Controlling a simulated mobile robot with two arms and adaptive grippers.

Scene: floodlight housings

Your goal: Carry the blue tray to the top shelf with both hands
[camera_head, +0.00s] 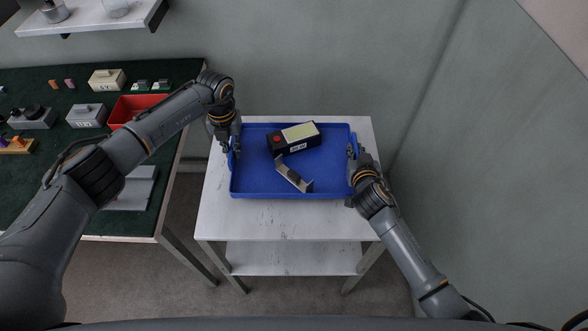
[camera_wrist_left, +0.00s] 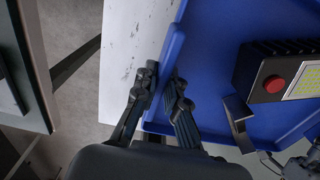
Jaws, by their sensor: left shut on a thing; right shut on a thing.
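The blue tray (camera_head: 257,183) rests on the top shelf of a white stand (camera_head: 290,220). In it lie a black floodlight housing (camera_head: 293,138) with a pale panel and red button, and a bent metal bracket (camera_head: 293,175). My left gripper (camera_head: 232,150) is shut on the tray's left rim. The left wrist view shows its fingers (camera_wrist_left: 163,85) on either side of the tray's wall (camera_wrist_left: 172,52). My right gripper (camera_head: 354,155) is shut on the tray's right side; its fingertips are partly hidden by the wrist.
A green-topped workbench (camera_head: 75,170) stands at the left, with a red bin (camera_head: 133,106) and several small parts. A white wall shelf (camera_head: 95,20) is at the upper left. The stand has a lower shelf (camera_head: 290,258). Walls stand behind and at the right.

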